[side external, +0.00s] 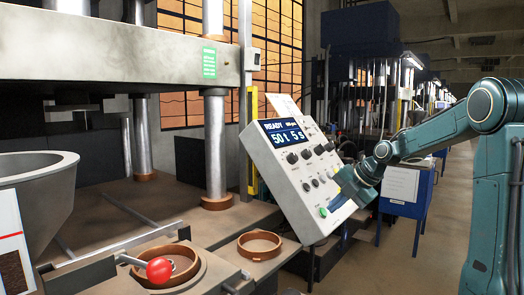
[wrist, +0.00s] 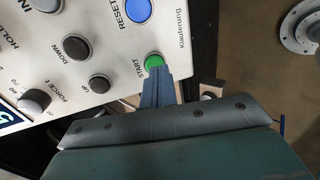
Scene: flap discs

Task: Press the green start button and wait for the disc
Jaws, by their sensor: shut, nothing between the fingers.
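The green start button (wrist: 153,61) sits at the corner of the white control panel (wrist: 110,40), beside the word START. It also shows low on the panel in the side external view (side external: 323,212). My gripper (wrist: 156,72) is shut and empty, its fingertips right at the lower edge of the green button. I cannot tell whether they touch it. In the side external view my gripper (side external: 344,186) is close in front of the tilted panel's lower right part. The panel's display (side external: 283,133) reads READY and 50 t 5 s. No flap disc can be made out.
Black knobs and a blue RESET button (wrist: 137,10) are near the start button. A press with steel columns (side external: 215,145) stands at the left. A brown ring (side external: 260,254) and a red-knobbed handle (side external: 159,270) are on its table. A blue stand (side external: 405,212) is behind my arm.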

